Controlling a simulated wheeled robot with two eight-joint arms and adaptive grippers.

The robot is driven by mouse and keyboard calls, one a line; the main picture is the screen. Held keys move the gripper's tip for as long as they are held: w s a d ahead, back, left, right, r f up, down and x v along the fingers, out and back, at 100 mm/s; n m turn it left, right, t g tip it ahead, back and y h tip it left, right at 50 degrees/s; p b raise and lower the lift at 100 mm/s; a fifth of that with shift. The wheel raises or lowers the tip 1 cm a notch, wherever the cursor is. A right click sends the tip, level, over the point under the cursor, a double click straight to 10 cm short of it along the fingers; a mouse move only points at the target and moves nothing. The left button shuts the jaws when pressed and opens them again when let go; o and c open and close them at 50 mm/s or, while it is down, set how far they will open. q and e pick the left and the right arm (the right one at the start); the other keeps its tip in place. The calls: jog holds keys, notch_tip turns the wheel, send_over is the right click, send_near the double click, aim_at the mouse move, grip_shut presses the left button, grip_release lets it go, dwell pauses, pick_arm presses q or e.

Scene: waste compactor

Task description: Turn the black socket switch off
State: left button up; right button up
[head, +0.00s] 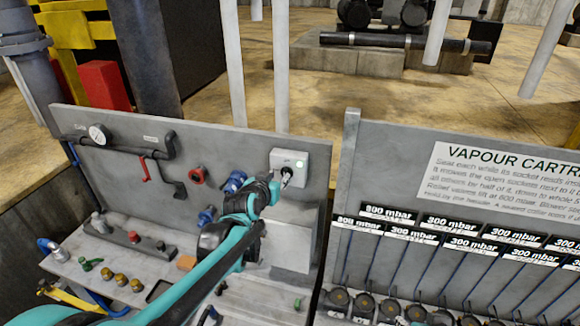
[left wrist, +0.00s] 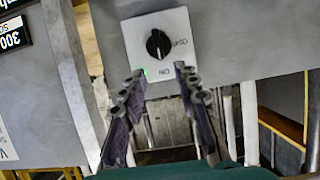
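The black socket switch (left wrist: 158,43) is a round knob on a pale plate (left wrist: 185,22) in the left wrist view. A green light (left wrist: 145,72) is lit at the plate's edge, beside an ON label. A second label at the knob's side is hard to read. In the head view the grey switch box (head: 312,157) is on the upright panel, and my gripper partly covers the knob. My left gripper (head: 284,180) is at the box. In the left wrist view its fingers (left wrist: 158,76) are apart, with nothing between them, and the knob is beyond their tips. My right gripper is out of view.
The grey panel (head: 240,145) also carries a gauge (head: 99,134), pipes and a red valve (head: 198,175). Small fittings lie on the bench to the left. To the right stands a cartridge rack with several 300 mbar labels and a sign (head: 500,170).

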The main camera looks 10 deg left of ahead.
aim_at(284, 172)
pick_arm(q)
jog(key=x, duration=0.6)
jog(key=shift+w+f+p, duration=0.1)
jog(key=shift+p, duration=0.2)
jog(key=shift+w+f, duration=0.25)
jog(key=shift+w, duration=0.2)
grip_shut()
